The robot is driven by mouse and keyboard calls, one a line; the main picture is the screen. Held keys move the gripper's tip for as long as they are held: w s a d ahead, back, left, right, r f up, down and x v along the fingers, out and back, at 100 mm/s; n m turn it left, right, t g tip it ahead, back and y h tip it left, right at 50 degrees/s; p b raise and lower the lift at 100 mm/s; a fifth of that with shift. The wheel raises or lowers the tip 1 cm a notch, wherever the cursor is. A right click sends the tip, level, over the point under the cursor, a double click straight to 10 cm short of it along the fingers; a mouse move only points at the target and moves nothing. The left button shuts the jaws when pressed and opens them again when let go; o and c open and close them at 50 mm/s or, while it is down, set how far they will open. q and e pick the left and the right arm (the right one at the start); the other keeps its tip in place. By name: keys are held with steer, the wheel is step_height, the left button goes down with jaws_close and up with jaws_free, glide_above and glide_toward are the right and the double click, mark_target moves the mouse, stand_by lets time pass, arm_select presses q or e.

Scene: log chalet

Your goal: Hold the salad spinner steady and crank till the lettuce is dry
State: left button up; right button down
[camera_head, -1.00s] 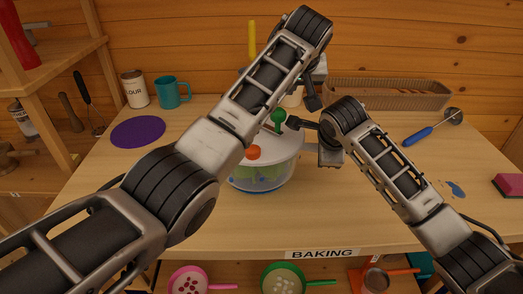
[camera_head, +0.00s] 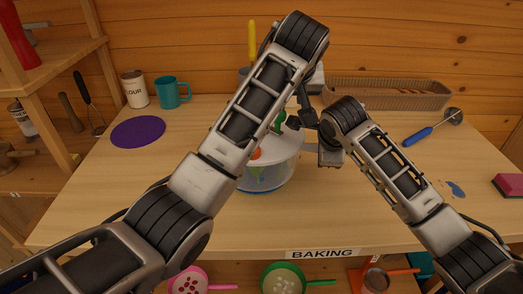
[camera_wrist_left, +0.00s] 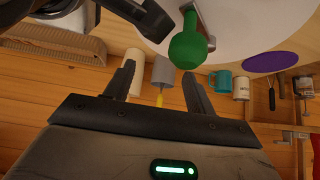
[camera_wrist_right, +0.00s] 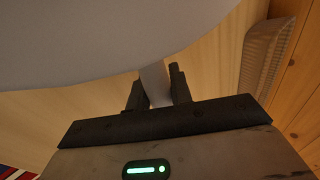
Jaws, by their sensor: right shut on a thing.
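The salad spinner (camera_head: 268,178) stands on the table, with a white lid, a clear bowl with green inside, and an orange button (camera_head: 256,154) partly hidden by my left arm. Its green crank knob (camera_head: 281,117) stands above the lid. My left gripper (camera_head: 303,115) is beside the knob. In the left wrist view its fingers (camera_wrist_left: 160,85) are apart and empty, and the green knob (camera_wrist_left: 190,48) is just beyond them, near the right finger. My right gripper (camera_wrist_right: 157,88) is shut on the spinner's pale side handle (camera_wrist_right: 155,80); my arm hides most of this in the head view.
A wicker tray (camera_head: 388,94) lies at the back right, with a blue-handled ladle (camera_head: 420,134) in front. A purple disc (camera_head: 138,132), a teal mug (camera_head: 173,92) and a flour tin (camera_head: 134,89) are at left. A pink sponge-like block (camera_head: 509,186) is at right. The front table is clear.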

arm_select(q)
steer(key=v, duration=0.7)
stand_by(0.5)
stand_by(0.3)
arm_select(e)
steer(key=c, duration=1.2)
jaws_free()
steer(key=shift+o, duration=0.2)
